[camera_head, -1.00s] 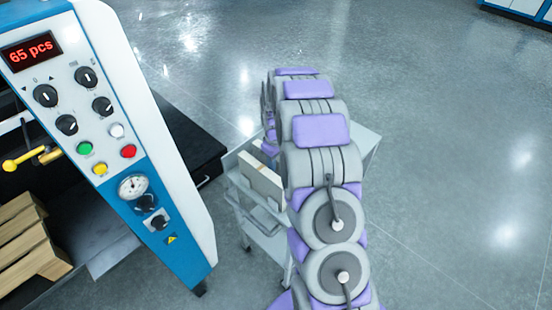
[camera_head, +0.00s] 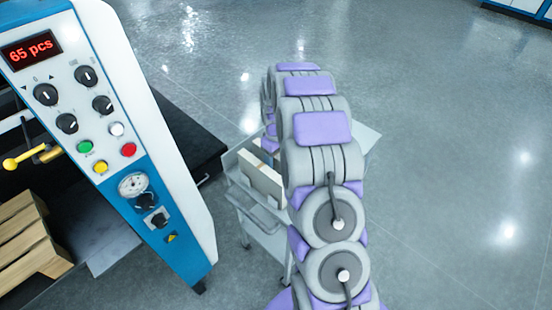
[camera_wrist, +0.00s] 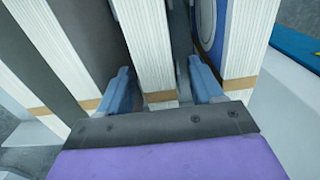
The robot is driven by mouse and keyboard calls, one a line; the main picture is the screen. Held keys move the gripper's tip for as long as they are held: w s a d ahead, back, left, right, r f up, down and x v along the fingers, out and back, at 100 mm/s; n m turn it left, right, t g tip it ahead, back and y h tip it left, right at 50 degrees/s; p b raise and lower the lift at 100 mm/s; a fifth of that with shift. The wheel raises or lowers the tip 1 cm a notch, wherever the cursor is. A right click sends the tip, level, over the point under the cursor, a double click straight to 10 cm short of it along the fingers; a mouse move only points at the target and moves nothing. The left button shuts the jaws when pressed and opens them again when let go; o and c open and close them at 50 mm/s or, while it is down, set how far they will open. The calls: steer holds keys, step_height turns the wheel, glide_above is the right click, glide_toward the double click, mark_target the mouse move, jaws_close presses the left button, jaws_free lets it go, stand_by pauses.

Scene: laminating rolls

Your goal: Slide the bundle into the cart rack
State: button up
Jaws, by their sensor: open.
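In the wrist view, a white bundle (camera_wrist: 146,50) of stacked sheets with a brown band stands between the two blue-grey fingers of my gripper (camera_wrist: 160,76). The fingers are open, one on each side of it, and gaps show beside it. Similar banded bundles stand to the left (camera_wrist: 48,58) and right (camera_wrist: 246,45). In the head view, the grey cart (camera_head: 236,192) stands partly behind my arm, with a pale bundle (camera_head: 261,180) upright in it. My gripper is hidden there by my arm.
A blue and white machine panel (camera_head: 115,130) reading 65 pcs stands left of the cart. A wooden pallet (camera_head: 30,245) lies at lower left. A dark low surface (camera_head: 200,150) lies between machine and cart. The floor on the right is clear.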

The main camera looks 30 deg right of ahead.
step_height(320, 180, up, 16)
steer(key=p, duration=0.3)
steer(key=shift+r, duration=0.1)
stand_by(0.3)
steer(key=s+a+r+m, duration=0.1)
steer(key=s+a+r, duration=0.35)
steer(key=s, duration=0.35)
steer(key=s+a+r, duration=0.4)
steer(key=s+a, duration=0.2)
steer(key=s, duration=0.2)
steer(key=s+a+m+g, duration=0.1)
steer(key=s+a, duration=0.2)
steer(key=s, duration=0.9)
steer(key=s+a+f+m, duration=0.1)
steer(key=s+a+m, duration=0.1)
steer(key=s, duration=1)
steer(key=shift+a+g, duration=0.4)
steer(key=shift+a, duration=0.05)
